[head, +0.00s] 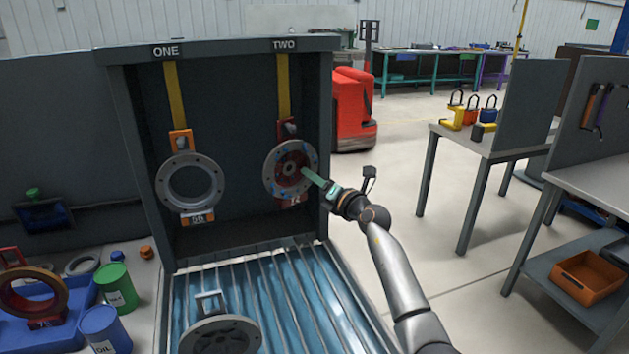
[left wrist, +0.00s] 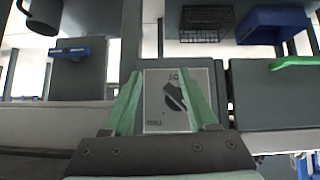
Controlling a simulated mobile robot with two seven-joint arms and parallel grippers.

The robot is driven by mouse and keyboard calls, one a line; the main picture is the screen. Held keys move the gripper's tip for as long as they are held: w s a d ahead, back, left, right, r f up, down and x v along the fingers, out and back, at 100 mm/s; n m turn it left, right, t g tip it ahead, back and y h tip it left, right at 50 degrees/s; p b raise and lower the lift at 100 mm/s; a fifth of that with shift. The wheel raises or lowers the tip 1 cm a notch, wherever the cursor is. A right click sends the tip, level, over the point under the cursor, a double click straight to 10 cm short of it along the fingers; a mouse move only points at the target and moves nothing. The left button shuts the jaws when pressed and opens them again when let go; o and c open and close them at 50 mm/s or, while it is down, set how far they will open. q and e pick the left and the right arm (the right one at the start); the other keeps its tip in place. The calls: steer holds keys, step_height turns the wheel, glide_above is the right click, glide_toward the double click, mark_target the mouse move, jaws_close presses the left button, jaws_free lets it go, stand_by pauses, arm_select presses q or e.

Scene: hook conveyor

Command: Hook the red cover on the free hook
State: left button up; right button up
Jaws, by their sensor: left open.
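Under sign TWO, a round grey-rimmed cover with a red centre (head: 290,168) hangs at the hook (head: 289,129), with a red tag partly seen below. My right gripper (head: 315,181) reaches its right side from the front; its green fingers overlap the rim, and whether they grip it is unclear. Under sign ONE, a grey ring (head: 213,180) with an orange tag hangs on the other hook (head: 181,140). A red-brown ring (head: 14,300) with red fittings stands at the lower left. My left gripper (left wrist: 163,104) is open in the left wrist view, with a printed panel behind its fingers.
A grey cover with a handle (head: 222,336) lies on the roller bed (head: 260,290) below the hooks. A blue tray (head: 75,315), green can (head: 116,285) and blue can (head: 103,328) stand left. The floor to the right is clear before the tables.

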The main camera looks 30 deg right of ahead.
steer(key=o, duration=0.4)
steer(key=s, duration=0.6)
steer(key=s+p, duration=0.1)
steer(key=s, duration=0.5)
steer(key=shift+s+d+f, duration=0.15)
steer(key=shift+s, duration=0.15)
